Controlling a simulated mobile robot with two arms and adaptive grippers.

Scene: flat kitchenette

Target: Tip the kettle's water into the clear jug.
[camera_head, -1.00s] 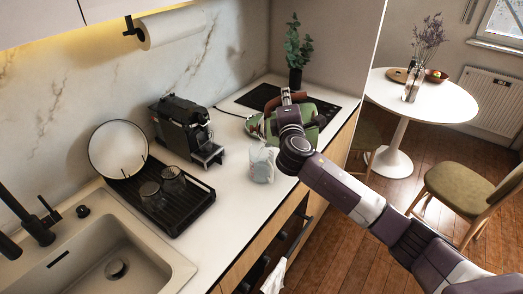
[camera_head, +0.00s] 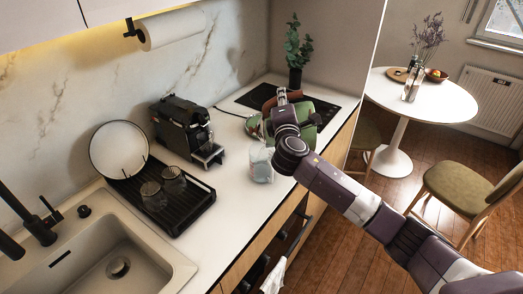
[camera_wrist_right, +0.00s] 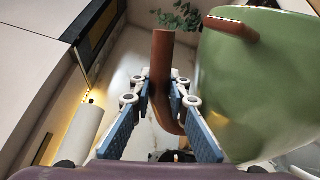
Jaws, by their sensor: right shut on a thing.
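The green kettle (camera_head: 322,112) is partly hidden behind my right arm, near the hob. It fills the right side of the right wrist view (camera_wrist_right: 262,80), with its brown handle (camera_wrist_right: 162,75) between the fingers. My right gripper (camera_wrist_right: 160,100) is shut on that handle; in the head view it (camera_head: 283,97) is at the kettle's top. The clear jug (camera_head: 261,163) stands on the counter, just left of my right arm and in front of the kettle. Its right edge is close to the arm. No stream of water shows. My left gripper is not in view.
A coffee machine (camera_head: 186,130) stands left of the jug. A black drying rack (camera_head: 180,208) with glasses and a plate (camera_head: 118,150) is nearer the sink (camera_head: 100,265). The black hob (camera_head: 328,104) and a plant (camera_head: 296,50) are at the counter's far end.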

